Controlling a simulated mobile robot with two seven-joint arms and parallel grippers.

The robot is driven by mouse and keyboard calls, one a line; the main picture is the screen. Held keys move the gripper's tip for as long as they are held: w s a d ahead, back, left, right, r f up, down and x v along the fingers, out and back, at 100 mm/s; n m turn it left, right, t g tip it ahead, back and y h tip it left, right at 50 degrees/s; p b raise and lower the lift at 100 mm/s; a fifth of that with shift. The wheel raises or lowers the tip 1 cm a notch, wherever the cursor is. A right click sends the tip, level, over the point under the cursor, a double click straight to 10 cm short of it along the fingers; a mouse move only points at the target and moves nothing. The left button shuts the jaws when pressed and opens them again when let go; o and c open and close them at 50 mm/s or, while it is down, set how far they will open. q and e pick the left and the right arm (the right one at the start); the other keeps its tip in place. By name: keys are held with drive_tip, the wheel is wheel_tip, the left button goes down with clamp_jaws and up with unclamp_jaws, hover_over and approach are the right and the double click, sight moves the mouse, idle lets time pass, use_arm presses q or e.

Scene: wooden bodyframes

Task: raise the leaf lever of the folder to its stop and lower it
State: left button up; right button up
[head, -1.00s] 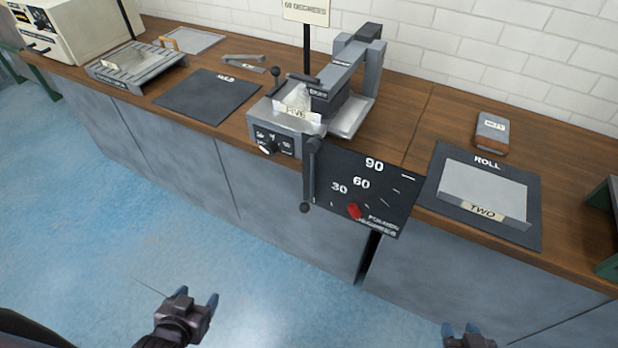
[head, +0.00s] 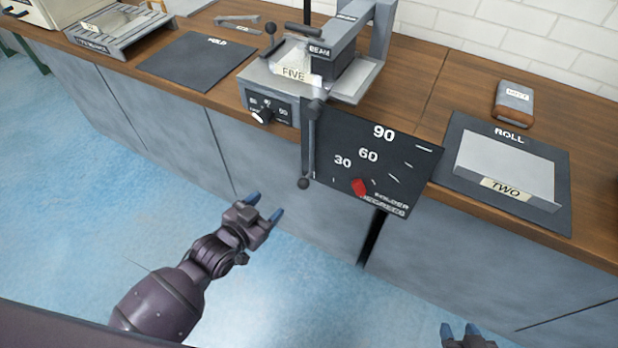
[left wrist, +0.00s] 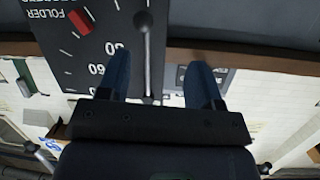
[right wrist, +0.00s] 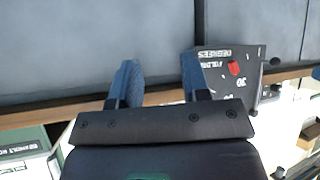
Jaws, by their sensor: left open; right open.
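The folder (head: 350,88) stands on the bench with a sheet labelled FIVE (head: 293,73) in it. Its leaf lever (head: 308,145) hangs straight down at the bench front, its round knob (head: 303,183) at the bottom. Beside it is a black degree plate (head: 400,150) marked 30, 60 and 90, with a red pointer (head: 360,187) low on it. My left gripper (head: 264,205) is open and empty, below and left of the knob, apart from it. In the left wrist view the lever (left wrist: 146,60) shows between the fingers. My right gripper (head: 462,330) is open and empty at the bottom edge.
A dark mat marked HOLD (head: 190,65) lies left of the folder. A ROLL mat (head: 470,190) holds a sheet labelled TWO (head: 505,168), with a small block (head: 513,103) behind it. The space before the grey cabinets (head: 470,265) is clear.

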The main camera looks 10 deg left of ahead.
sight(308, 178)
use_arm(q)
drive_tip(key=w+d+f+h+b, duration=0.1)
drive_tip(key=w+d, duration=0.1)
drive_tip(key=w, duration=0.1)
drive_tip(key=w+d+f+m+t+h, duration=0.1)
drive_tip(key=w+d, duration=0.2)
drive_tip(key=w+d+m+h+b, duration=0.1)
drive_tip(key=w+d, duration=0.1)
drive_tip(key=w, duration=0.2)
drive_tip(key=shift+w+d+f+t+b, duration=0.1)
drive_tip(key=shift+d+f+t+b, duration=0.1)
drive_tip(key=shift+f+t+b, duration=0.15)
drive_tip(key=shift+w+d, duration=0.35)
drive_tip(key=shift+w, duration=0.25)
use_arm(e)
drive_tip(key=shift+w+f, duration=0.2)
drive_tip(key=shift+f, duration=0.4)
use_arm(q)
drive_tip(key=shift+r, duration=0.1)
clamp_jaws()
use_arm(e)
drive_tip(key=shift+s+f, duration=0.15)
drive_tip(key=shift+f, duration=0.1)
